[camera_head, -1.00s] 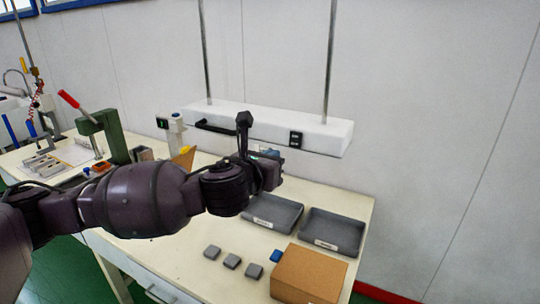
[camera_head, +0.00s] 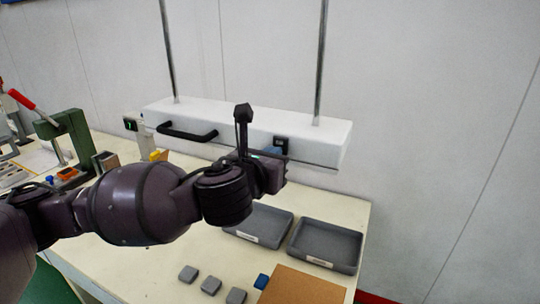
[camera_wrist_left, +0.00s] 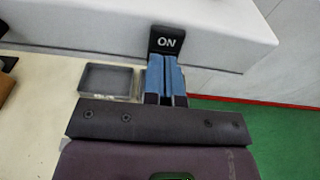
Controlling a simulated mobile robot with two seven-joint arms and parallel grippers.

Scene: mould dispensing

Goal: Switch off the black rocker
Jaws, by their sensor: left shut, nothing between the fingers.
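The black rocker (camera_head: 281,141) sits on the front face of the white hood (camera_head: 235,128) above the bench. In the left wrist view the rocker (camera_wrist_left: 167,41) is a dark plate with white "ON" lettering, straight ahead of the fingers. My left gripper (camera_head: 274,151) has its blue fingers closed together with nothing between them. In the left wrist view its fingertips (camera_wrist_left: 165,59) overlap the rocker's lower edge; I cannot tell whether they touch it. My own wrist and gripper cover part of the hood's front in the head view. My right gripper is not in view.
A black handle (camera_head: 187,133) juts from the hood left of the rocker. A green press (camera_head: 66,132) stands at the left. Metal rods rise from the hood.

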